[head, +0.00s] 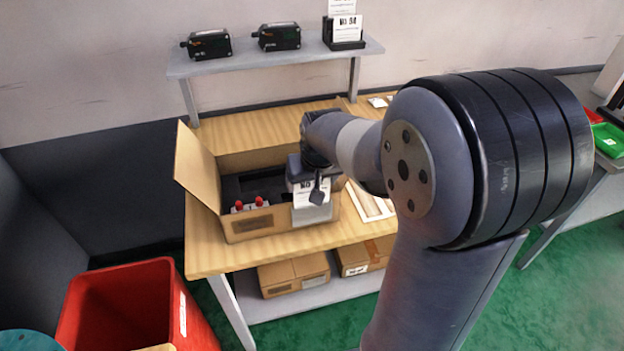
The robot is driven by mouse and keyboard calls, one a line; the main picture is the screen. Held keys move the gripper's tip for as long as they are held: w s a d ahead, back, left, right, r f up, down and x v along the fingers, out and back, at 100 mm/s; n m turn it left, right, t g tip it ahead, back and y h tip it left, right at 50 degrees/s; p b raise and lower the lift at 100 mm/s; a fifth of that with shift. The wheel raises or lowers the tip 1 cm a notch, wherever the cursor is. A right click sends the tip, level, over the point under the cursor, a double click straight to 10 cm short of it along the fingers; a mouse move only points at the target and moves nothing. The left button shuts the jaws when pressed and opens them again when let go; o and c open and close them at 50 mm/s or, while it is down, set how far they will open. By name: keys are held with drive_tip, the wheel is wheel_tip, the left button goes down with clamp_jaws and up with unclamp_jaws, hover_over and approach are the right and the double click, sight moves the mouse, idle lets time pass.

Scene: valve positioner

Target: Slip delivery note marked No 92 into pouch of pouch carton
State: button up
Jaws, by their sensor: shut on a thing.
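The open pouch carton (243,226) stands on the wooden table with its left flap raised. A greyish pouch (312,215) is on the right part of its front wall. My gripper (317,190) is at the carton's front right edge, shut on a white delivery note (301,193). The note hangs upright in front of the wall, just above the pouch or overlapping its top. I cannot tell whether its lower edge is inside. Its print is partly hidden by the gripper, so the full number is not readable.
Black foam and red-capped parts (259,201) are in the carton. A shelf (275,60) behind holds two black devices and a note holder (344,32). A white frame (370,203) lies right of the carton. A red bin (130,305) stands front left.

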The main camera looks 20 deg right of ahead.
drive_tip(key=shift+f+b, duration=1.45)
drive_tip(key=shift+f, duration=0.4)
drive_tip(key=o, duration=0.9)
drive_tip(key=shift+r, duration=0.1)
drive_tip(key=v, duration=1)
drive_tip(key=shift+s+r, duration=0.25)
drive_tip(key=shift+f, duration=0.1)
